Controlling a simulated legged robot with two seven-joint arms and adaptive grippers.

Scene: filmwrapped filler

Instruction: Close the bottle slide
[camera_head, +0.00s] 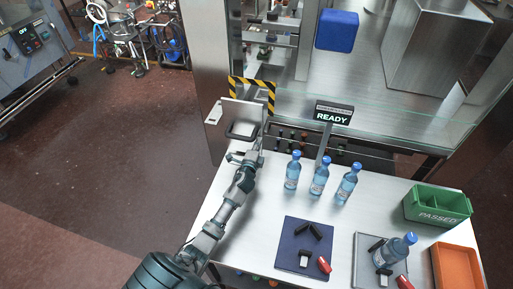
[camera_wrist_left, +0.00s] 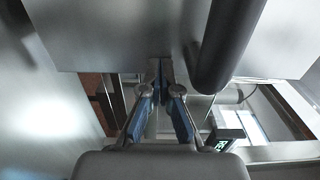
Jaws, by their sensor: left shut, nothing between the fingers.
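The bottle slide appears to be the silver metal panel (camera_head: 236,113) with a dark bar handle, set under a yellow-black striped frame at the machine's front. In the left wrist view the metal panel (camera_wrist_left: 120,40) fills the top, and its dark handle (camera_wrist_left: 228,40) hangs just right of the fingers. My left gripper (camera_head: 261,138) is beside the right end of the handle; in the left wrist view its fingers (camera_wrist_left: 161,78) are together and empty, with tips close to the panel. Whether they touch it I cannot tell. My right gripper is not in view.
Three blue-capped bottles (camera_head: 319,177) stand on the white table right of my left arm, near a READY sign (camera_head: 333,115). A dark blue mat (camera_head: 289,236), a grey tray (camera_head: 362,246) with a bottle, a green PASSED bin (camera_head: 437,216) and an orange tray (camera_head: 457,265) lie further right.

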